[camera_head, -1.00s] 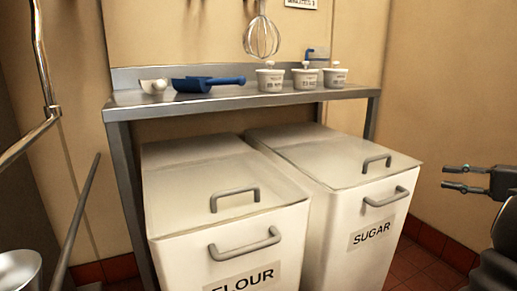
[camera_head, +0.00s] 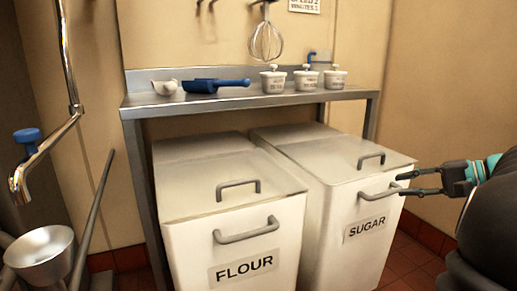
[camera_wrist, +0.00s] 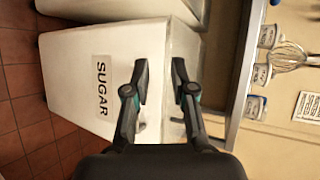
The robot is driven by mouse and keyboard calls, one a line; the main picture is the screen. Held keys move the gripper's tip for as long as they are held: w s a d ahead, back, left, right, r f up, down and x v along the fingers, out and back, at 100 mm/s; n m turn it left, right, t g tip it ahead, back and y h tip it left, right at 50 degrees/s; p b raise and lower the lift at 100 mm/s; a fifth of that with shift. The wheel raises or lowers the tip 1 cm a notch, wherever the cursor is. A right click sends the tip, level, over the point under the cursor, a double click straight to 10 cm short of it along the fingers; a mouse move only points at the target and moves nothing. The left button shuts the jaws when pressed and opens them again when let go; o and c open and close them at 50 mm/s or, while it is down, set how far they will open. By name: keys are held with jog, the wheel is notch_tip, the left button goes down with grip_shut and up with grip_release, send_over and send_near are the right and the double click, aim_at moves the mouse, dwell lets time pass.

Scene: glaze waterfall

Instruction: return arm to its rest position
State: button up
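My gripper (camera_head: 403,183) is at the right of the head view, its two fingers spread apart and pointing left. In the picture its fingertips overlap the front of the white SUGAR bin (camera_head: 345,222) near its handle; I cannot tell whether they touch. The wrist view shows my gripper (camera_wrist: 160,75) open with nothing between the fingertips, and the SUGAR bin (camera_wrist: 75,65) beyond it. My arm comes in from the right edge of the head view.
The FLOUR bin (camera_head: 230,240) stands left of the SUGAR bin, under a metal shelf (camera_head: 235,103). A blue scoop (camera_head: 215,86) and small lidded tubs (camera_head: 273,81) stand on the shelf. A whisk (camera_head: 266,40) hangs above. A faucet (camera_head: 72,115) and metal bowl (camera_head: 40,250) are at left.

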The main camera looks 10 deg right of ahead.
jog(key=s+a+f+n+g+h+p, duration=0.1)
jog(key=a+f+n+g+h+p, duration=0.15)
jog(key=a, duration=0.85)
jog(key=s+a+f+n+g+h+p, duration=0.1)
jog(key=a+n+g, duration=0.15)
jog(key=a, duration=0.85)
jog(key=s+a+f+n+h+p, duration=0.3)
jog(key=s+a+f+n+h, duration=0.1)
jog(key=s+a, duration=0.6)
jog(key=s+n+h, duration=0.1)
jog(key=n, duration=0.1)
jog(key=shift+a+n, duration=0.2)
jog(key=shift+n, duration=0.1)
